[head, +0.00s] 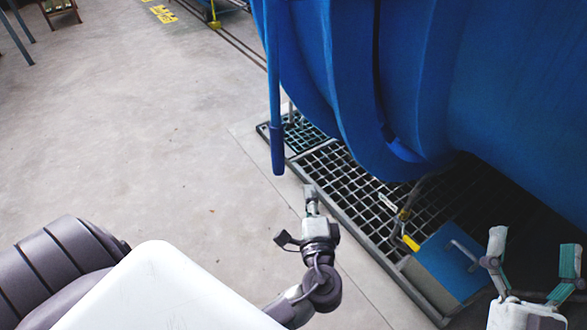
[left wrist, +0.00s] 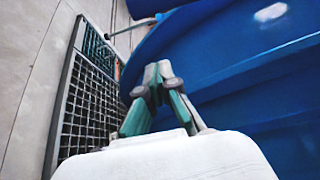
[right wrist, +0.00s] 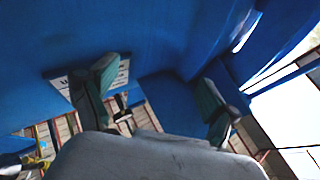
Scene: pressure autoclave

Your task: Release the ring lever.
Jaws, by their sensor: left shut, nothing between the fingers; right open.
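A long blue bar (head: 275,100) hangs upright at the left side of the big blue autoclave (head: 480,90). It looks like the ring lever, but I cannot be sure. A smaller lever with a yellow handle (head: 410,243) shows low under the vessel. My left gripper (head: 311,192) is shut and empty, below and a little right of the bar's lower end, apart from it. In the left wrist view its fingertips (left wrist: 158,72) meet in front of the blue vessel. My right gripper (head: 533,250) is open and empty at the lower right; its spread fingers also show in the right wrist view (right wrist: 160,78).
A dark metal grating (head: 345,190) lies under the vessel, with a blue plate (head: 450,262) at its right. Open concrete floor (head: 150,130) fills the left. A small stand (head: 60,10) and yellow floor markings (head: 163,14) are far back.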

